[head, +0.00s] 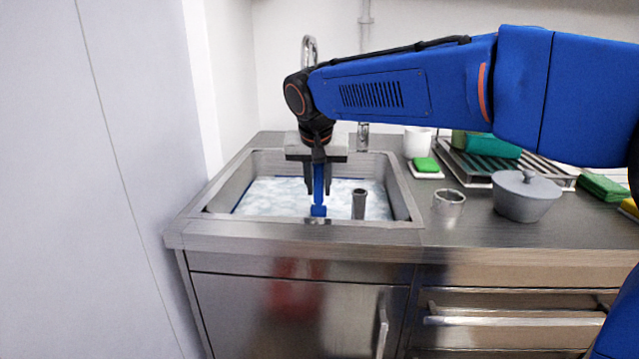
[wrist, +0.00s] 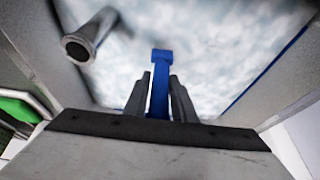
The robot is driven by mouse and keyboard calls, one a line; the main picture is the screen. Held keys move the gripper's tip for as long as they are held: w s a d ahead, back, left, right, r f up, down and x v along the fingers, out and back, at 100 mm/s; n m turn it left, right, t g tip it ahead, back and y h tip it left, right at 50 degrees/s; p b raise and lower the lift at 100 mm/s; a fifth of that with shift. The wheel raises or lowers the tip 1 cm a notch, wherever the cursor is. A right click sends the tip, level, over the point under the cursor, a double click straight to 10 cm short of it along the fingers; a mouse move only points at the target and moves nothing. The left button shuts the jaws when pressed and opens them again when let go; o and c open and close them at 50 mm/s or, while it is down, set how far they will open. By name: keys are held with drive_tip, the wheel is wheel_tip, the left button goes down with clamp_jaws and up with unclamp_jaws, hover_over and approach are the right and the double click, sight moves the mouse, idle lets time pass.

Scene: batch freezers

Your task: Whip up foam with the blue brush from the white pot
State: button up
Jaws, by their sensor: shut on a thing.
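My gripper (head: 318,185) is over the sink and points down, shut on the blue brush (head: 318,209). The brush hangs head down between the fingers, its head near the front wall of the sink basin. In the wrist view the blue brush (wrist: 160,85) stands out between the two fingers of my gripper (wrist: 160,88). Whitish foam or water (head: 270,193) fills the basin of the sink (head: 410,205). Whether the brush head touches it is hard to tell. A white pot (head: 417,142) stands behind the sink's right side.
A grey standpipe (head: 359,204) rises in the basin right of the brush; it also shows in the wrist view (wrist: 90,37). A green sponge (head: 426,164), a metal ring (head: 448,202), a lidded grey bowl (head: 524,196) and a drying rack (head: 480,165) occupy the right counter. The tap stands behind.

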drive_tip(key=shift+r, duration=6.45)
drive_tip(key=shift+r, duration=0.1)
wheel_tip(320, 180, up, 5)
drive_tip(key=shift+f, duration=0.1)
